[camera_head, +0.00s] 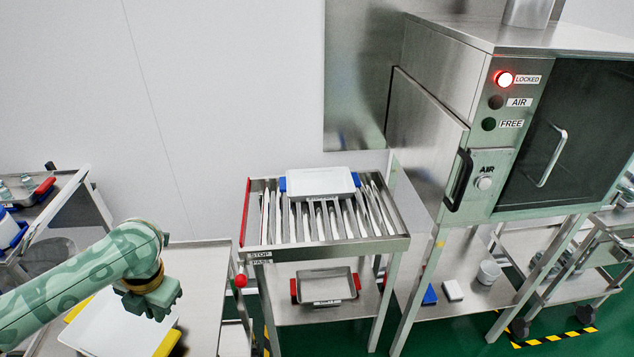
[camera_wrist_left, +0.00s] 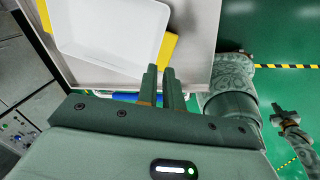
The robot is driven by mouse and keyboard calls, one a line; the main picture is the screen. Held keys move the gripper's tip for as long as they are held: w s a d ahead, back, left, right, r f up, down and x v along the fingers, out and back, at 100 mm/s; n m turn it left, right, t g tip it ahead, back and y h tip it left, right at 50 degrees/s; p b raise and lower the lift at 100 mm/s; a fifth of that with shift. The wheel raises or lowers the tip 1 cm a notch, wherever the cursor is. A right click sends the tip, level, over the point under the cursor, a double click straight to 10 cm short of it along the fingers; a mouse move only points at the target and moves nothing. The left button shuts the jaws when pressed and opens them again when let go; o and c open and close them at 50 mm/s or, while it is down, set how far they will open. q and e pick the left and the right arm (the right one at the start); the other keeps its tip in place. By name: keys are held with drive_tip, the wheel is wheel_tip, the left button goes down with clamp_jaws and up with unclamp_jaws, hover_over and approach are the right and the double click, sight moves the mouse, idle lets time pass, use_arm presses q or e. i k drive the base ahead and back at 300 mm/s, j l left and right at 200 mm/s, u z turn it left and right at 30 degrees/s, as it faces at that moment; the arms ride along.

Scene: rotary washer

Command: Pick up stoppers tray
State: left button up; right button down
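A shallow white tray with yellow ends (camera_head: 105,325) lies on a table at the lower left. It shows at the top of the left wrist view (camera_wrist_left: 110,30), with no contents seen in its visible part. Whether it is the stoppers tray, I cannot tell. My left gripper (camera_head: 150,300) hangs over its right side in the head view. Its fingers (camera_wrist_left: 160,72) are close together with nothing between them. They point past the tray's yellow end. What looks like my right gripper (camera_wrist_left: 285,116) is small at the far right of the wrist view.
A white tray with blue ends (camera_head: 320,182) sits on the slatted rack (camera_head: 398,243). A metal tray with red handles (camera_head: 326,287) is on the shelf below. The steel washer (camera_head: 463,107) stands at right with its LOCKED lamp red. A cart (camera_head: 60,190) stands at left.

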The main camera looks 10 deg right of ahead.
sight(308, 185)
drive_tip(key=i+l+z, duration=0.1)
drive_tip(key=i+l, duration=1.2)
drive_tip(key=l, duration=0.15)
